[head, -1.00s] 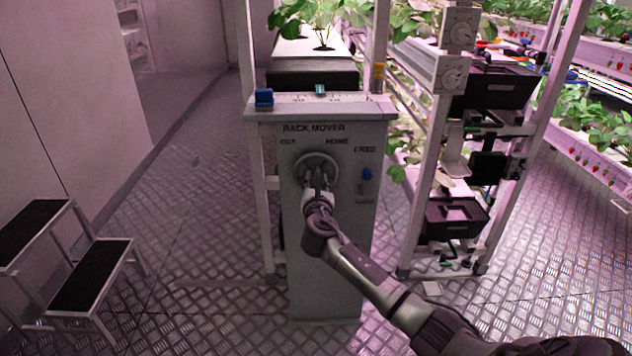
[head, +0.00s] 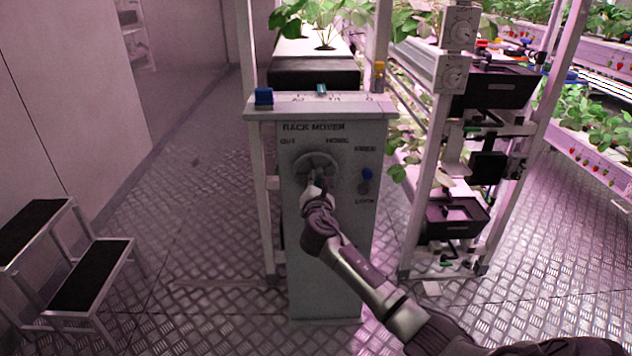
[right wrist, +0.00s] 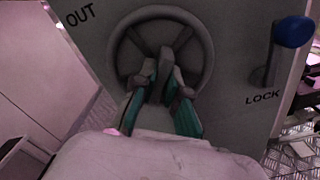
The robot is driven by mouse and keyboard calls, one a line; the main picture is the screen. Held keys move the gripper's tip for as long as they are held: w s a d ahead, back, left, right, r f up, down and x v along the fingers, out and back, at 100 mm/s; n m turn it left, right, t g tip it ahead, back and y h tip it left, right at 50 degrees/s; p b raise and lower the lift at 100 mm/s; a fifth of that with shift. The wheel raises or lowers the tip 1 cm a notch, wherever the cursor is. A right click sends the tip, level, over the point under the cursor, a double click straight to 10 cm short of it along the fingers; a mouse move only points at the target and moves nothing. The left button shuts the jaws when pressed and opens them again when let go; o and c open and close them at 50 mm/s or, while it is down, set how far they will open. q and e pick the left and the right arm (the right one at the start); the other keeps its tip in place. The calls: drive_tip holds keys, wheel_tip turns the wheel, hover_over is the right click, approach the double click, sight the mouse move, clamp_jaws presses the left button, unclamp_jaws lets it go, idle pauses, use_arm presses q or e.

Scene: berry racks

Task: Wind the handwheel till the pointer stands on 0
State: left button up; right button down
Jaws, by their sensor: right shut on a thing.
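The grey cabinet (head: 335,250) marked RACK MOVER has a dark round handwheel (head: 303,160) on its front, with OUT at its upper left and HOME at its upper right. My right gripper (head: 318,182) is shut on the handwheel; in the right wrist view, its teal-sided fingers (right wrist: 163,78) close on a part of the wheel (right wrist: 205,42) below the hub. The teal pointer (head: 320,89) stands at the scale (head: 345,99) on the cabinet's top, near the middle. The scale's numbers are too blurred to read now. My left gripper is not in view.
A blue-knobbed lever (head: 367,174) stands upright right of the wheel, between FREE and LOCK. A blue block (head: 264,97) sits at the scale's left end.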

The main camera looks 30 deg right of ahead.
drive_tip(key=shift+f+m, duration=0.1)
drive_tip(key=shift+m, duration=0.9)
drive_tip(key=m+b, duration=0.1)
drive_tip(key=m, duration=0.1)
drive_tip(key=shift+m, duration=0.3)
drive_tip(key=m+b, duration=0.2)
drive_tip(key=m, duration=0.7)
drive_tip(key=shift+b, duration=0.35)
drive_tip(key=m+b, duration=0.1)
drive_tip(key=m, duration=0.3)
drive_tip(key=shift+m, duration=0.3)
drive_tip(key=m, duration=0.3)
drive_tip(key=shift+m, duration=0.4)
drive_tip(key=m, duration=0.3)
drive_tip(key=shift+m, duration=0.3)
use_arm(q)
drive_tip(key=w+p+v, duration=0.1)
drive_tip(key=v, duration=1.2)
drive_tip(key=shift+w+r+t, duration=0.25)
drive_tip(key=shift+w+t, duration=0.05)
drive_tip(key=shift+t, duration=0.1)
use_arm(e)
drive_tip(key=m, duration=0.4)
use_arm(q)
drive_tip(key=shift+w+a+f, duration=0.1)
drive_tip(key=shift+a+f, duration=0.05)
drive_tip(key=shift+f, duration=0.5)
use_arm(e)
drive_tip(key=shift+m, duration=0.3)
